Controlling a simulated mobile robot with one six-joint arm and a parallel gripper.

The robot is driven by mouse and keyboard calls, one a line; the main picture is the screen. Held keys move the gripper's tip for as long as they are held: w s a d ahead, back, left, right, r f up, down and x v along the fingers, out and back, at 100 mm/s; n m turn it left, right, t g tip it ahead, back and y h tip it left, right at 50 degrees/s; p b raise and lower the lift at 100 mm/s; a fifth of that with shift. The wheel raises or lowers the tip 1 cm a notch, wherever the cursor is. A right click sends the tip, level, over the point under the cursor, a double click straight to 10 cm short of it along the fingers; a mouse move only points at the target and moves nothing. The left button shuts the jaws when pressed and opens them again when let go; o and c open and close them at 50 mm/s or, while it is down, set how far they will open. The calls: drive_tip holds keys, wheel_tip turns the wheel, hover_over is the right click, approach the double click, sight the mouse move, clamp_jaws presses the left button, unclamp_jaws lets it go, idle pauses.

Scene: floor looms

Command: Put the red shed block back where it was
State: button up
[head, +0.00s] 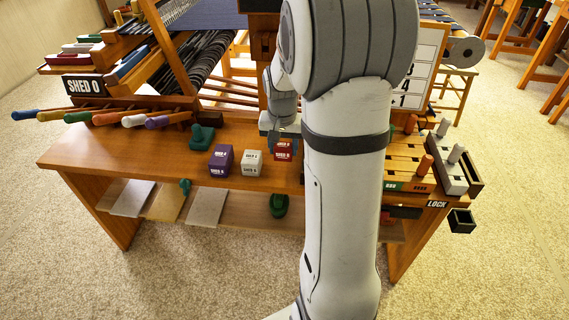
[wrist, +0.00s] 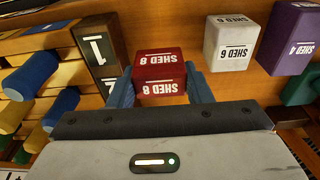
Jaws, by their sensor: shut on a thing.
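The red shed block (head: 283,150), labelled SHED 8, is beside the white and purple blocks in the head view, slightly farther back. It also shows in the middle of the wrist view (wrist: 161,75). My gripper (head: 283,143) points down over the block and is shut on it, with one blue-grey finger on each side in the wrist view (wrist: 159,78). I cannot tell whether the block touches the bench top or hangs just above it. My arm hides part of the bench right of the block.
A white SHED 6 block (head: 252,162) and a purple SHED 4 block (head: 221,160) stand on the wooden bench (head: 110,155). A green object (head: 202,137) sits left of them. Coloured-handled tools (head: 133,120) lie farther left. A wooden rack (head: 408,165) stands right of my arm.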

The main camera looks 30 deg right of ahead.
sight(284, 160)
drive_tip(key=shift+f+b, duration=0.65)
drive_tip(key=shift+f, duration=1.85)
drive_tip(key=shift+f, duration=0.1)
drive_tip(key=shift+f, duration=0.15)
drive_tip(key=o, duration=0.8)
